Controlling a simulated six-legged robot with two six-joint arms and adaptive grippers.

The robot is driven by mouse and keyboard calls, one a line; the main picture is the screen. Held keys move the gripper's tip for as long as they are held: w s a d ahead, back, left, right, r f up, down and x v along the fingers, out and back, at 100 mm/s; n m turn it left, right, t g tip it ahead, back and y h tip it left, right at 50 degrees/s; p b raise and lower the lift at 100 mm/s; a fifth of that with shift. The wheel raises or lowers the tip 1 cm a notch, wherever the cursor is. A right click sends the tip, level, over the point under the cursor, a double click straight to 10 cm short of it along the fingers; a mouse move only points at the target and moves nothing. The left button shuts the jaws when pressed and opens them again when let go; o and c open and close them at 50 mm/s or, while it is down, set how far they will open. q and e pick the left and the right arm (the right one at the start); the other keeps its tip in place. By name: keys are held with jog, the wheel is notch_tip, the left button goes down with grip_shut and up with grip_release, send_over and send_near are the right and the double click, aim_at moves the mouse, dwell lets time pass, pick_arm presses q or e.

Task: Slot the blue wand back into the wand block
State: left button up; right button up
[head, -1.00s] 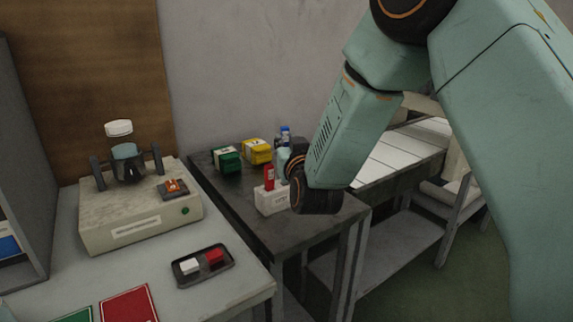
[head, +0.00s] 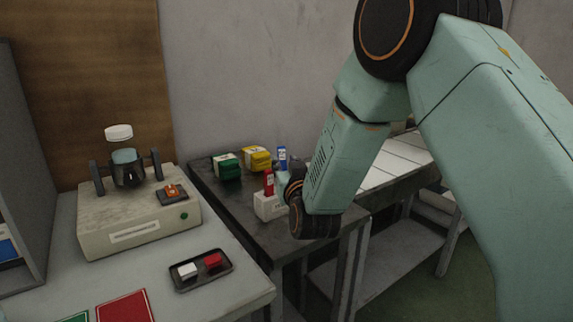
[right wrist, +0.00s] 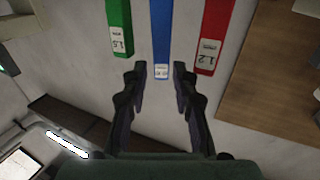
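The blue wand (head: 282,158) stands upright, partly hidden by my right gripper. It also shows in the right wrist view (right wrist: 161,35), with its labelled end between my fingertips. My right gripper (right wrist: 160,85) is slightly open around it, with a narrow gap on each side. In the head view this gripper (head: 284,180) is beside the white wand block (head: 266,207). The red wand (head: 268,184) stands in the block. The green wand (right wrist: 119,25) shows beside the blue one in the wrist view. The blue wand's lower end and its slot are hidden. My left gripper is not in view.
Green (head: 227,167) and yellow (head: 257,158) boxes sit behind the block on the dark table (head: 235,204). On the left grey table are a beige machine (head: 140,222) and a black tray (head: 201,270) with white and red pieces. The dark table's front left is clear.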

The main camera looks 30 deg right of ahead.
jog(key=shift+o, duration=0.9)
jog(key=shift+s+r, duration=0.3)
jog(key=shift+w+f, duration=0.1)
jog(key=shift+w, duration=0.1)
jog(key=shift+r, duration=0.3)
jog(key=p+v, duration=0.2)
jog(key=v, duration=1)
